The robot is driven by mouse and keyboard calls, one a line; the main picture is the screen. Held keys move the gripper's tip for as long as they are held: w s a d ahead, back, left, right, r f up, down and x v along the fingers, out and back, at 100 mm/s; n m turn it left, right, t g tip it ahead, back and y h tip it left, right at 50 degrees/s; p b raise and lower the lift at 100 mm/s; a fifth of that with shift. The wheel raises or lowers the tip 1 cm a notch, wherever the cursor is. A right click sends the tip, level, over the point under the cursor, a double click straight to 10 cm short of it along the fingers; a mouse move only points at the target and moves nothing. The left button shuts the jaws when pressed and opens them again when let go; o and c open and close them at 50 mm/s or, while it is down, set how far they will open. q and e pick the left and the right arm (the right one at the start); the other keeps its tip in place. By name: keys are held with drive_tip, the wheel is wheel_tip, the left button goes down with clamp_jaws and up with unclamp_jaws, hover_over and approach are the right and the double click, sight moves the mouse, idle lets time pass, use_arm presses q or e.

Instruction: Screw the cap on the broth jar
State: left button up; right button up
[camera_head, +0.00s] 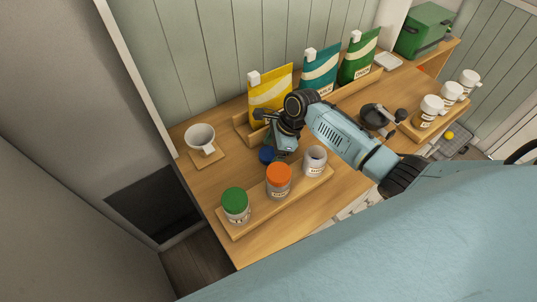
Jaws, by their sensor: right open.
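An uncapped jar (315,162) with a pale rim and a small label too small to read stands at the right end of a wooden tray (262,209). A blue cap (267,155) lies on the counter behind the tray, left of the open jar. My right gripper (277,146) is open, close beside the blue cap. Its body and wrist partly block the view there, and I cannot tell whether the fingers touch the cap. My left gripper is out of view.
An orange-capped jar (279,181) and a green-capped jar (235,205) share the tray. Yellow (270,90), teal (320,68) and green (359,58) bags stand behind. A white mug (201,139) is left; a dark bowl (374,118) and white-lidded jars (431,108) are right.

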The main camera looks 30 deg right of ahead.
sight(272, 153)
drive_tip(key=c, duration=1)
wheel_tip(272, 153, up, 10)
drive_tip(key=shift+r+p, duration=0.1)
drive_tip(key=shift+p, duration=0.45)
drive_tip(key=shift+c, duration=0.2)
